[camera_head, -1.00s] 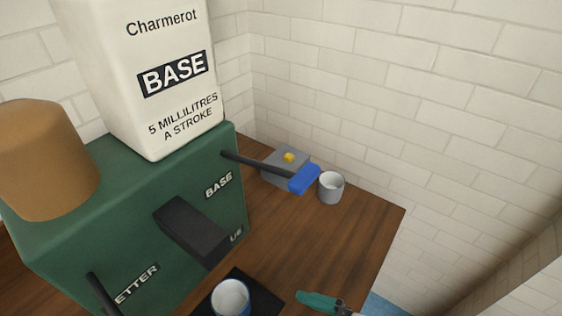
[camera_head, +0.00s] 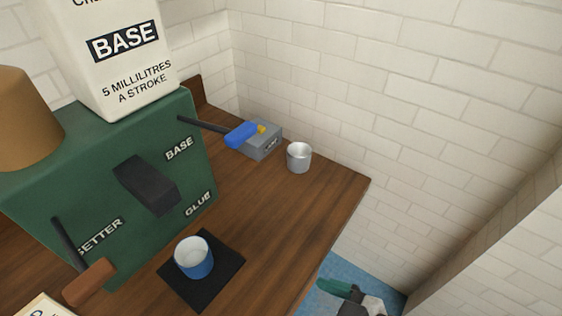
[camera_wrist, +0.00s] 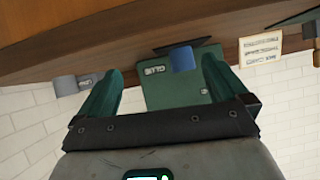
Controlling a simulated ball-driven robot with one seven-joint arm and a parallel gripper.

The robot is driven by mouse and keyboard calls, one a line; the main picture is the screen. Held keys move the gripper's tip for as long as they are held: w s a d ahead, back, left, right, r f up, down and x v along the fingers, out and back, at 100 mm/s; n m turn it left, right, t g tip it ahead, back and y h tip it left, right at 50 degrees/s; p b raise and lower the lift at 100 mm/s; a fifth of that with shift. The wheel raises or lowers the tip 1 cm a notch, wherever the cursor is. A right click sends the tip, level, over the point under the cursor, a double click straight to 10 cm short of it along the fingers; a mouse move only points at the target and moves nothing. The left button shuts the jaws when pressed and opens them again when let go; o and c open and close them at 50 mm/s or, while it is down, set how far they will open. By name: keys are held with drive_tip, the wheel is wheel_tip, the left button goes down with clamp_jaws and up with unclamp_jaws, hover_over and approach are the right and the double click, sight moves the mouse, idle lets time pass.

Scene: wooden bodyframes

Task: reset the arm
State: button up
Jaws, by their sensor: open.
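My gripper (camera_head: 338,288) is at the bottom right of the head view, off the right edge of the wooden counter and above the blue floor. In the wrist view my gripper (camera_wrist: 162,64) has its two green fingers spread, with nothing held between them. The wrist picture is turned over, with the counter (camera_wrist: 110,40) along its top. The blue cup (camera_wrist: 183,60) shows far behind the fingers, apart from them. The rest of my arm is mostly hidden.
A green dispenser (camera_head: 95,190) has a blue-handled lever (camera_head: 242,134) and a brown-handled lever (camera_head: 88,283). The blue cup (camera_head: 194,262) stands on a black mat (camera_head: 222,262). A grey cup (camera_head: 299,158) and grey box (camera_head: 262,146) stand at the back. Tiled walls border the right.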

drive_tip(key=s+d+f+m+g+h, duration=0.1)
drive_tip(key=s+d+f+m+h, duration=0.2)
drive_tip(key=d, duration=0.4)
drive_tip(key=s+d+f+m+g+h, duration=0.2)
drive_tip(key=s+d+f+m+h, duration=0.1)
drive_tip(key=d+f, duration=0.3)
drive_tip(key=s+d+f+m+g+h, duration=0.2)
drive_tip(key=s+d+f+m+h, duration=0.2)
drive_tip(key=d, duration=0.4)
drive_tip(key=shift+s+d+f+m, duration=0.15)
drive_tip(key=shift+s+f+m, duration=0.15)
drive_tip(key=shift+s+m, duration=0.35)
